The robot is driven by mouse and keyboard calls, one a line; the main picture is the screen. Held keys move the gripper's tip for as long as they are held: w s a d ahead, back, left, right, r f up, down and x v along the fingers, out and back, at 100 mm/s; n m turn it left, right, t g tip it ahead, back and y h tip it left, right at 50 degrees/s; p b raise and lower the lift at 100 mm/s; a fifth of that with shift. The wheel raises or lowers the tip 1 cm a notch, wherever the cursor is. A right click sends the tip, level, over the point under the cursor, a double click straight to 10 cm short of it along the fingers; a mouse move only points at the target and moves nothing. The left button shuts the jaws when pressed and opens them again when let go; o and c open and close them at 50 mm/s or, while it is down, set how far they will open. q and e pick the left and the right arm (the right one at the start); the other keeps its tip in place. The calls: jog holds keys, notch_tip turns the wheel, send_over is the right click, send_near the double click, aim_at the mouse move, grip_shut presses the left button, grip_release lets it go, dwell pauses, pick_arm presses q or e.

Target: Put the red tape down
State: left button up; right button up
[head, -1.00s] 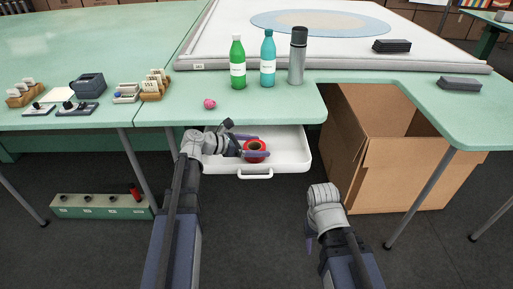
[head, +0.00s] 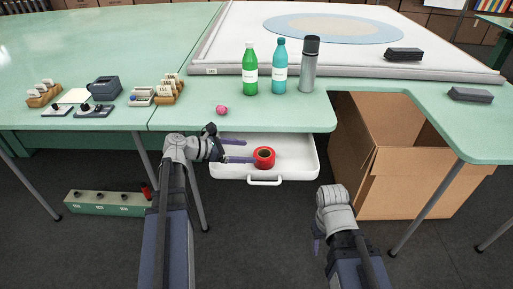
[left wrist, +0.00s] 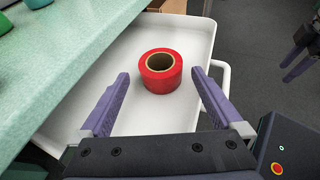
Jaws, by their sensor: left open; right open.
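The red tape (head: 264,157) is a roll lying flat in the open white drawer (head: 298,171) under the green table. It also shows in the left wrist view (left wrist: 160,72), resting on the white drawer floor (left wrist: 120,62). My left gripper (head: 240,151) is open at the drawer's left side, its purple fingers pointing toward the roll. In the left wrist view the fingers (left wrist: 160,82) stand wide apart on either side of the roll, and I see gaps between them and it. My right gripper (head: 318,238) is away from the drawer, over the floor at the lower right.
A pink ball (head: 221,110), a green bottle (head: 250,70), a teal bottle (head: 279,68) and a grey flask (head: 310,65) stand on the table above the drawer. An open cardboard box (head: 410,175) stands right of the drawer. The drawer floor around the roll is clear.

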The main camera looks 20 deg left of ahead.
pick_arm(q)
jog(key=shift+p+v, duration=0.35)
jog(key=shift+v, duration=1.1)
